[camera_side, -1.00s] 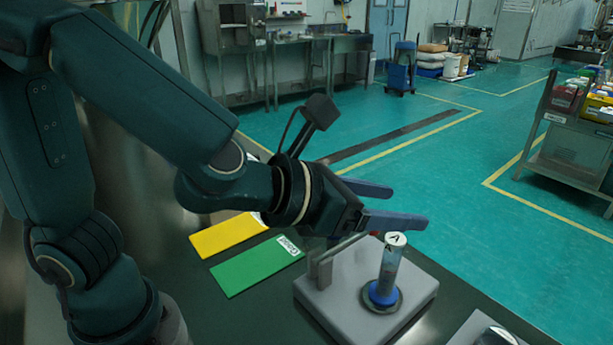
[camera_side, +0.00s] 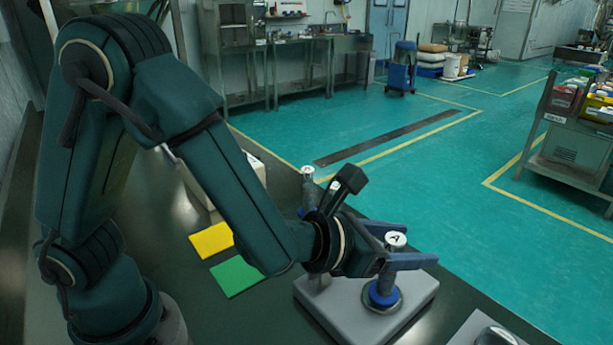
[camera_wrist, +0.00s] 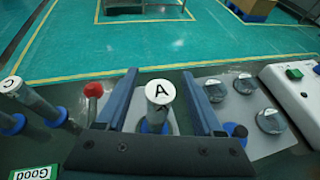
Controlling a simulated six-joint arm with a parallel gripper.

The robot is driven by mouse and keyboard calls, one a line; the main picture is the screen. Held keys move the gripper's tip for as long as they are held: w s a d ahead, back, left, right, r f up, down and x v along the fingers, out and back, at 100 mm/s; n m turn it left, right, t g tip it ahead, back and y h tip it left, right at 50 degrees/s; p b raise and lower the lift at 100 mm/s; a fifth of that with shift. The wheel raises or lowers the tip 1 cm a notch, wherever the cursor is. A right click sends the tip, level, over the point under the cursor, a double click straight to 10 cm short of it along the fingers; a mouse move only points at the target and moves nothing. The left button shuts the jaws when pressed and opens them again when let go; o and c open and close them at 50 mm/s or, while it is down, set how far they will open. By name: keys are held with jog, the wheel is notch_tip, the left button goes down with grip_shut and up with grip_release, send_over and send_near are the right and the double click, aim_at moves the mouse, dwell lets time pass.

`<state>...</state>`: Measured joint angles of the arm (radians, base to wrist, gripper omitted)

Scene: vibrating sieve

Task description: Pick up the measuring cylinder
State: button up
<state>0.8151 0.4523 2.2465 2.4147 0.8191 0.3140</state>
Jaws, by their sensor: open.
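The measuring cylinder (camera_side: 387,270) is a clear tube with a white cap marked "A" and a blue base. It stands upright on a grey device plate (camera_side: 340,311). In the wrist view the cylinder's cap (camera_wrist: 160,92) shows between the two blue fingers. My gripper (camera_side: 413,247) is open, its fingers level and on either side of the cylinder's upper part, just below the cap. Whether either finger touches the tube cannot be told. Another cylinder marked "C" (camera_wrist: 34,100) stands at the left in the wrist view.
A red-knobbed lever (camera_wrist: 93,92) stands left of the fingers. Several round metal discs (camera_wrist: 244,85) and a white box with a green button (camera_wrist: 294,76) are on the right. Yellow (camera_side: 211,240) and green (camera_side: 236,276) cards lie on the dark table.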

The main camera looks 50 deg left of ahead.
jog(key=shift+w+d+f, duration=0.1)
jog(key=shift+w+f, duration=0.05)
jog(key=shift+w, duration=0.25)
grip_shut()
dwell(1.2)
